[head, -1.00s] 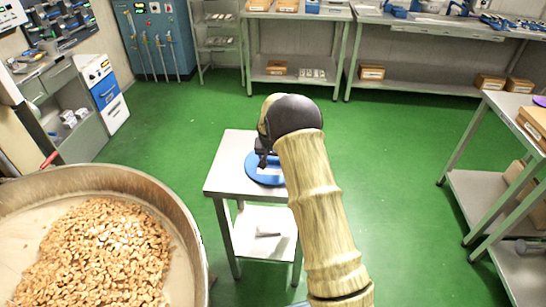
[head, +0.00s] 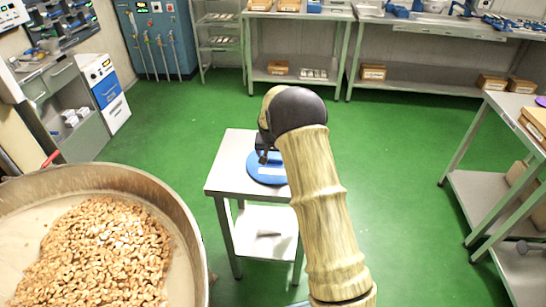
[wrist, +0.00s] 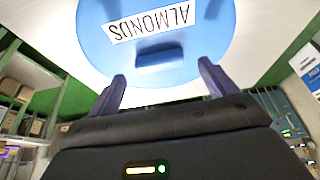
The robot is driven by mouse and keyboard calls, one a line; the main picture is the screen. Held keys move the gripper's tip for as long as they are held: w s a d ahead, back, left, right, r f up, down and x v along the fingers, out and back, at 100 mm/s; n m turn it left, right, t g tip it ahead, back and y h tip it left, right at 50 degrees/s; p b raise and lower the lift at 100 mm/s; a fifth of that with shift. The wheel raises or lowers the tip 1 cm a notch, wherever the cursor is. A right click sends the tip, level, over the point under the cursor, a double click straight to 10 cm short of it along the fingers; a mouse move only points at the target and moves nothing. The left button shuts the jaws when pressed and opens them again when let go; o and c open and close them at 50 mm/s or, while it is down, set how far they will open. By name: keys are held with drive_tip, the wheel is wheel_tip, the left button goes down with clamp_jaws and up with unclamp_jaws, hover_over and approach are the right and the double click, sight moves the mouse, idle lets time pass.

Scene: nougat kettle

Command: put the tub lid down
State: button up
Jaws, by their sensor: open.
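The tub lid (head: 256,174) is a round blue disc. It lies flat on the top of a small steel table (head: 222,182), partly hidden by my arm in the head view. In the wrist view the lid (wrist: 95,42) carries a white ALMONDS label and a raised blue grip block (wrist: 160,56). My gripper (wrist: 162,74) is open, its two dark fingers apart, with the grip block just beyond the fingertips and between their lines. In the head view my gripper (head: 265,157) is just over the lid; finger contact cannot be told.
A large round kettle (head: 190,222) full of nuts stands at the left, close to the small table. A steel table (head: 490,185) with boxes is at the right. Benches line the back wall. The green floor (head: 400,150) between is clear.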

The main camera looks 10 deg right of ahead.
drive_tip(key=v, duration=0.9)
drive_tip(key=shift+s, duration=0.2)
drive_tip(key=shift+r, duration=0.15)
drive_tip(key=s+n+g+y, duration=0.1)
drive_tip(key=s+n, duration=0.2)
drive_tip(key=s, duration=2.9)
drive_tip(key=shift+s+r+n+g, duration=0.3)
drive_tip(key=shift+r, duration=0.1)
